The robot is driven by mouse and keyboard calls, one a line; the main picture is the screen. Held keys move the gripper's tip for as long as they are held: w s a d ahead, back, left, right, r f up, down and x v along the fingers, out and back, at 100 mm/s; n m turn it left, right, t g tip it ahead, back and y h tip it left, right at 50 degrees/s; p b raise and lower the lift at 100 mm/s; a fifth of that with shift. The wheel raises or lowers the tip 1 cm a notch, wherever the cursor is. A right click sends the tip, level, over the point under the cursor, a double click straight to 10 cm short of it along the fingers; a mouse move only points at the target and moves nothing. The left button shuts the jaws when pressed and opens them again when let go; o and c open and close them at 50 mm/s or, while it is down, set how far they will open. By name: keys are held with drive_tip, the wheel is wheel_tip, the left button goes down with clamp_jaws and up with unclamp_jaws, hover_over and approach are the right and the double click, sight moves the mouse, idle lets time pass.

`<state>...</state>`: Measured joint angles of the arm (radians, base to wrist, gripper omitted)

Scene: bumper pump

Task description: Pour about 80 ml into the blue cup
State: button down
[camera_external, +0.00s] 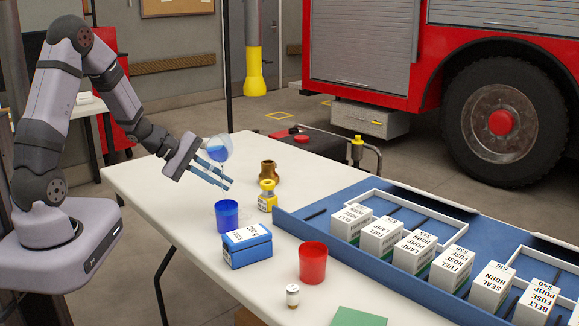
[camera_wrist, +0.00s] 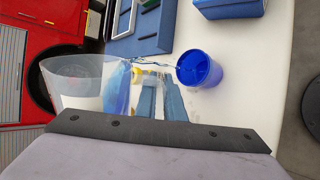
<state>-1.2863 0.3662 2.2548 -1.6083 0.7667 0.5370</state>
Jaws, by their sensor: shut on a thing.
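A clear beaker (camera_external: 219,149) holding blue liquid is tilted above the table; it also shows in the wrist view (camera_wrist: 75,75), with blue liquid gathered towards its lip. My gripper (camera_external: 212,172) is shut on the beaker, above and a little behind the blue cup. Its fingers show in the wrist view (camera_wrist: 160,100). The blue cup (camera_external: 227,217) stands upright on the table; it also shows in the wrist view (camera_wrist: 200,69). A thin pale streak runs from the beaker's lip to the cup in the wrist view. The liquid level inside the cup cannot be made out.
A blue box (camera_external: 247,246) stands close to the cup. A red cup (camera_external: 313,262), a small white jar (camera_external: 292,296), a yellow item (camera_external: 267,196) and a brown pot (camera_external: 268,170) are nearby. A blue tray (camera_external: 330,252) with several labelled white boxes fills the table's right side.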

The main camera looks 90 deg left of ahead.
drive_tip(key=shift+a+b, duration=0.3)
drive_tip(key=shift+b, duration=0.1)
drive_tip(key=shift+s+a+r+b, duration=0.1)
drive_tip(key=shift+s+a+b, duration=0.1)
drive_tip(key=shift+a+b, duration=0.25)
drive_tip(key=shift+a, duration=0.15)
drive_tip(key=shift+s+m+y+b, duration=0.1)
drive_tip(key=shift+m+y+b, duration=0.2)
drive_tip(key=shift+y+b, duration=0.1)
drive_tip(key=shift+w+d+f+n+t+h+p, duration=0.25)
drive_tip(key=shift+d+n+t+h+p, duration=0.35)
drive_tip(key=shift+h+p, duration=0.3)
drive_tip(key=shift+w+d+f+n+t+h+p, duration=0.15)
drive_tip(key=shift+d+f+n+t+h+p, duration=0.2)
drive_tip(key=shift+n+h+p, duration=0.45)
drive_tip(key=shift+d+r, duration=0.1)
idle(1.4)
